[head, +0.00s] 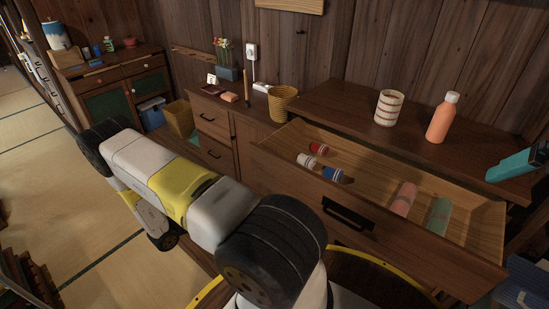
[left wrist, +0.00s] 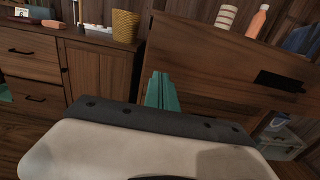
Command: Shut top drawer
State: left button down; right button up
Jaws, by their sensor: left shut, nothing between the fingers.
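The top drawer (head: 345,205) of the wooden cabinet stands pulled out at the right of the head view. Its front has a dark handle (head: 348,214). Inside lie a red-and-white can, a white-and-blue can, a pink item and a green item. In the left wrist view the drawer front (left wrist: 215,55) fills the upper right. My left gripper (left wrist: 161,78) is shut and empty, its teal fingers pointing toward the lower left part of the drawer front. Whether they touch it, I cannot tell. In the head view this gripper is hidden behind my arm. My right gripper is not in view.
A striped cup (head: 390,107), an orange bottle (head: 442,118) and a teal object (head: 515,165) are on the cabinet top. A woven yellow cup (head: 283,102) stands on the lower cabinet. A blue bin (head: 152,113) stands farther back. Tatami floor at left is clear.

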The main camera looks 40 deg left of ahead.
aim_at(256, 166)
pick_arm(q)
jog(key=w, duration=0.9)
jog(key=w+d, duration=0.1)
jog(key=w, duration=0.3)
jog(key=shift+w+f, duration=0.1)
jog(key=shift+w, duration=0.25)
jog(key=shift+w, duration=0.1)
